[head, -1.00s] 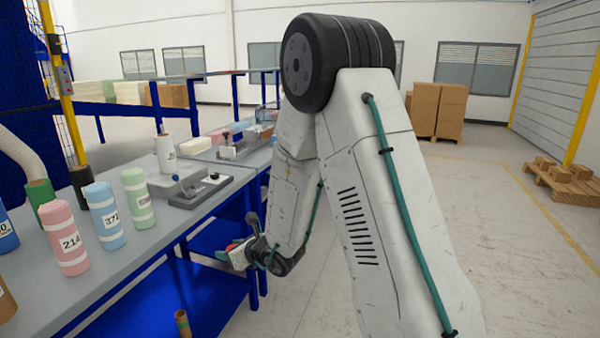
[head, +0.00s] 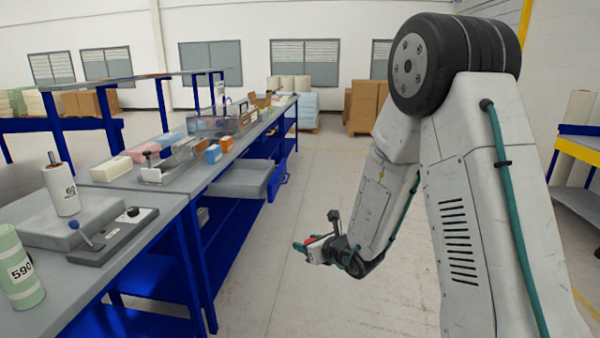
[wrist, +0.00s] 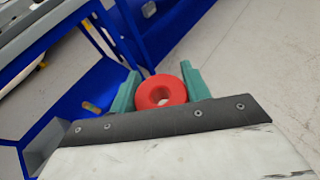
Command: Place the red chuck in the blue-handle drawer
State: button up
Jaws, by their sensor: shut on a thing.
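The red chuck (wrist: 161,92) is a red ring with a hole in its middle. In the wrist view it sits between the two teal fingers of my gripper (wrist: 160,85), which is shut on it. In the head view my gripper (head: 308,247) is held over open floor, right of the benches, with only a bit of red showing. A grey drawer (head: 243,180) stands pulled out from the far bench, ahead and left of my gripper. A blue part shows by its right end, but I cannot tell whether it is a handle.
The near bench (head: 150,232) carries a white roll (head: 61,188), a green roll (head: 19,268) and a lever device (head: 110,238). The far bench holds foam blocks, clamps and small orange boxes (head: 213,153). The floor aisle (head: 290,290) right of the benches is clear.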

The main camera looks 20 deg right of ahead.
aim_at(234, 181)
jog(key=z, duration=0.75)
jog(key=i, duration=0.85)
jog(key=z, duration=0.55)
jog(key=i, duration=1.15)
jog(key=u, duration=1)
jog(key=i, duration=0.8)
jog(key=u, duration=0.9)
